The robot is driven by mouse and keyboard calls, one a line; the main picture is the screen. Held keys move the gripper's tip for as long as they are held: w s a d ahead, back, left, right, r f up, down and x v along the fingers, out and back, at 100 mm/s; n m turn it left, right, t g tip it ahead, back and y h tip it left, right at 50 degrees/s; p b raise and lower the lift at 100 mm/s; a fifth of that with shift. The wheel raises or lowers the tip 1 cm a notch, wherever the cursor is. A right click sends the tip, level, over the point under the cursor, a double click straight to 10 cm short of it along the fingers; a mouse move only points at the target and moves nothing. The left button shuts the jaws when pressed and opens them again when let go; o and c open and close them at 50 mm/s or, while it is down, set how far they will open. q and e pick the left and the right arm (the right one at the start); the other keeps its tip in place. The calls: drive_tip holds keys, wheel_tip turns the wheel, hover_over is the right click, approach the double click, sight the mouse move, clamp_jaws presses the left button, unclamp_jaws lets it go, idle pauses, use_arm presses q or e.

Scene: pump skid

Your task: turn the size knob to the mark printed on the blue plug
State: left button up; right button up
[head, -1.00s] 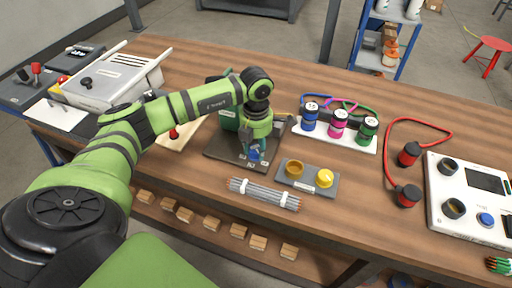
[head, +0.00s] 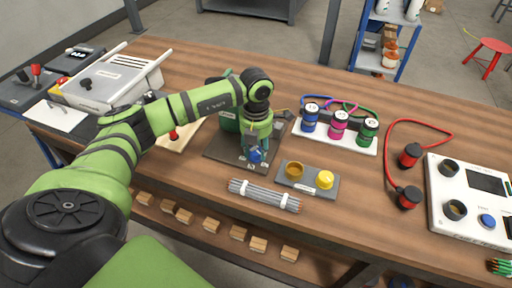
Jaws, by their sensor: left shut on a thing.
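My left gripper (head: 256,150) points down and is shut on a blue knob (head: 257,156) on a dark plate (head: 222,150). The knob is taken to be the size knob; the fingers hide part of it. Small white marks (head: 250,164) lie around its front side, too small to read. The blue plug (head: 310,117) stands upright in a white rack (head: 352,142) to the right, beside a pink plug (head: 338,125) and a green plug (head: 369,131). The print on the blue plug is too small to read. My right gripper is not in view.
A grey block with a brass socket (head: 294,169) and a yellow button (head: 326,180) sits right of the plate. A bundle of grey rods (head: 264,195) lies in front. A red cable (head: 418,121) and a white panel (head: 470,228) lie farther right.

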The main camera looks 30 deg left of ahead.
sight(256, 150)
use_arm(q)
drive_tip(key=o, duration=1.1)
drive_tip(key=shift+o, duration=0.2)
wheel_tip(256, 150, up, 12)
